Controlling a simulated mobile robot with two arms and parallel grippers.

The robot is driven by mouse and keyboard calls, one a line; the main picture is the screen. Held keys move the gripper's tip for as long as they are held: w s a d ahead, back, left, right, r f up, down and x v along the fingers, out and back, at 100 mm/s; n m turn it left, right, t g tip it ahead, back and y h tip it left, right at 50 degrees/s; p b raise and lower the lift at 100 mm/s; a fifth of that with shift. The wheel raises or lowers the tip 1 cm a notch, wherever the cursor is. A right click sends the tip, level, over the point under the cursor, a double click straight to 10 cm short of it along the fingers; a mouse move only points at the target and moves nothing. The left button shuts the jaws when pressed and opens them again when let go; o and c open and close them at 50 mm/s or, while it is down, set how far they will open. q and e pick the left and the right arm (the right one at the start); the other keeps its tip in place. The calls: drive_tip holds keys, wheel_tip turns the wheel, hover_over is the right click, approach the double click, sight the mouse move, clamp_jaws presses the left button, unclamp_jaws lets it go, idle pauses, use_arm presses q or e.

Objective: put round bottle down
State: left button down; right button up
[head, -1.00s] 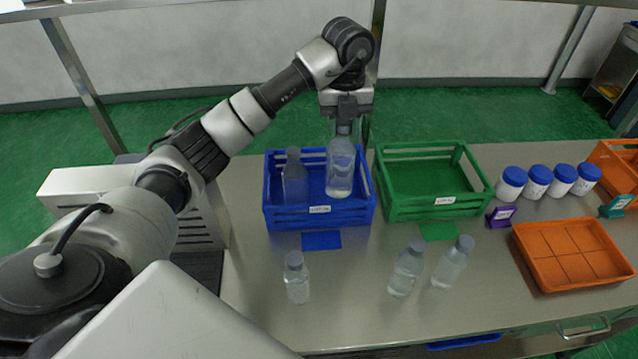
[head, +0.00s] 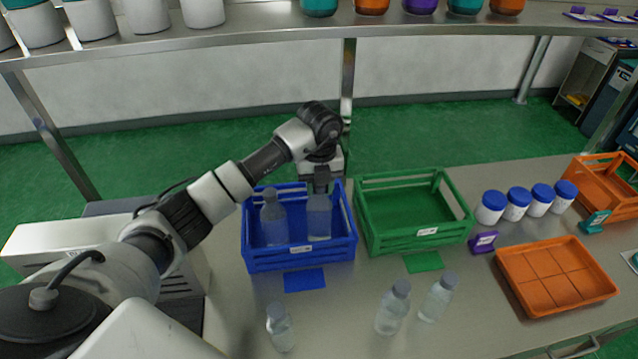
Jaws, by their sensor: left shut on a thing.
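A clear round bottle (head: 319,218) is upright inside the blue crate (head: 302,255), in its right half. My left gripper (head: 321,188) is shut on the top of this bottle from above. Whether the bottle's base touches the crate floor is hidden by the crate's front wall. Another clear bottle (head: 273,220) stands in the left half of the same crate, apart from the held one. My right gripper is not in view.
An empty green crate (head: 415,238) stands right of the blue one. Clear bottles stand in front: one at left (head: 281,328), two at right (head: 393,308) (head: 437,298). Several blue-lidded jars (head: 516,202) and an orange tray (head: 556,277) are at right. A shelf (head: 420,22) runs above.

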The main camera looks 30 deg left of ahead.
use_arm(q)
drive_tip(key=shift+f, duration=0.45)
drive_tip(key=c, duration=0.8)
unclamp_jaws()
drive_tip(key=shift+s, duration=0.1)
drive_tip(key=shift+r, duration=0.1)
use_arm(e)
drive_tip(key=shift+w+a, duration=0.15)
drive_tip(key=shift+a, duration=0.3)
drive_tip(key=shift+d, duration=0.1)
